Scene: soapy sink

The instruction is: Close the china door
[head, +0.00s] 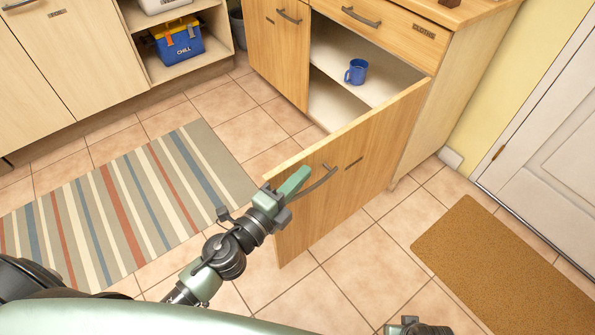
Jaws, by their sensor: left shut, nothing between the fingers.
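The wooden cabinet door (375,150) stands open, swung out towards me from its hinge side at the right. It has a dark curved handle (318,182) near its free edge and a small label too small to read. The open cabinet shows pale shelves (338,62) with a blue mug (356,72) on one. My left gripper (297,181) is shut and empty, at the free edge of the door beside the handle. I cannot tell whether it touches the door. Only a small part of my right arm shows at the bottom edge, without visible fingers.
A drawer (385,22) above the opening is shut. A striped rug (125,205) lies at left and a brown doormat (505,265) at right, before a white door (550,130). A blue cool box (178,42) sits on a shelf at the back. Tiled floor around the door is clear.

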